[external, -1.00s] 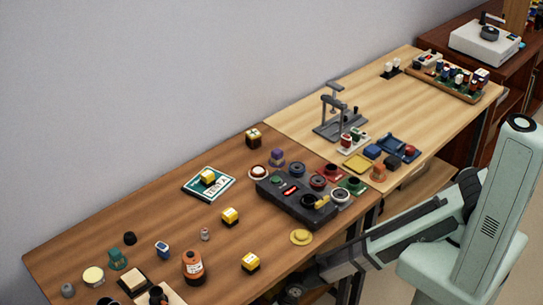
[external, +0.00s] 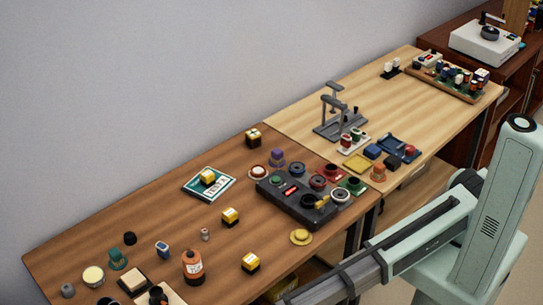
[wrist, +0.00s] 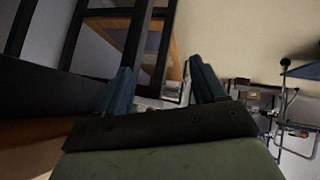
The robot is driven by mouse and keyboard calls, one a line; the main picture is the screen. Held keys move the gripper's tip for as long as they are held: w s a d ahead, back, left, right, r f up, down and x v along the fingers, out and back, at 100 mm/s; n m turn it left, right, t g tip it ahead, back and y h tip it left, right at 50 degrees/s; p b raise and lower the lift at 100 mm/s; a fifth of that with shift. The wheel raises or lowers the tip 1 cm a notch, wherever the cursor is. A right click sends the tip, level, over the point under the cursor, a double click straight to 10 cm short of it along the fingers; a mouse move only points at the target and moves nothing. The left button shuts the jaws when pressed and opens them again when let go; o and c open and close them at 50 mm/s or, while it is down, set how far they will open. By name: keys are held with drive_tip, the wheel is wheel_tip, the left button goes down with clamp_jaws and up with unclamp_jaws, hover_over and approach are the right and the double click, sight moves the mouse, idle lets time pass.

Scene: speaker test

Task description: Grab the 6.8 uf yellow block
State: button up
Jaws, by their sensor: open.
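Three yellow blocks with white and dark markings are in the external view. One yellow block (external: 208,176) sits on a teal-and-white card (external: 195,190), a second yellow block (external: 230,215) stands mid-table, and a third yellow block (external: 250,262) stands closer to the front edge. Their markings are too small to read, so I cannot tell which is 6.8 uf. My gripper (wrist: 163,85) is open in the wrist view, with nothing visible between its two blue-grey fingers. It is out of the external view; my arm runs down to the bottom edge there, in front of the table.
A dark control box (external: 285,206) with knobs stands right of the blocks. An orange bottle (external: 193,267) stands left of the front block, and a yellow disc (external: 301,237) lies to its right. In the wrist view, dark frame bars (wrist: 140,45) rise beyond the fingers.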

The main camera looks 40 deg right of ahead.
drive_tip(key=s+a+r+n+t, duration=0.1)
drive_tip(key=s+a+r+n, duration=0.1)
drive_tip(key=r, duration=0.6)
drive_tip(key=s+a+r+n, duration=0.1)
drive_tip(key=a+r+n, duration=0.2)
drive_tip(key=r, duration=0.5)
wheel_tip(320, 180, up, 9)
drive_tip(key=m+g+h, duration=0.4)
drive_tip(key=m+g, duration=0.1)
hover_over(251, 258)
drive_tip(key=d, duration=0.5)
drive_tip(key=x, duration=0.8)
drive_tip(key=shift+a+f, duration=0.1)
drive_tip(key=shift+a, duration=0.2)
drive_tip(key=shift+x, duration=2.7)
drive_tip(key=shift+w+d, duration=0.1)
drive_tip(key=shift+w, duration=0.1)
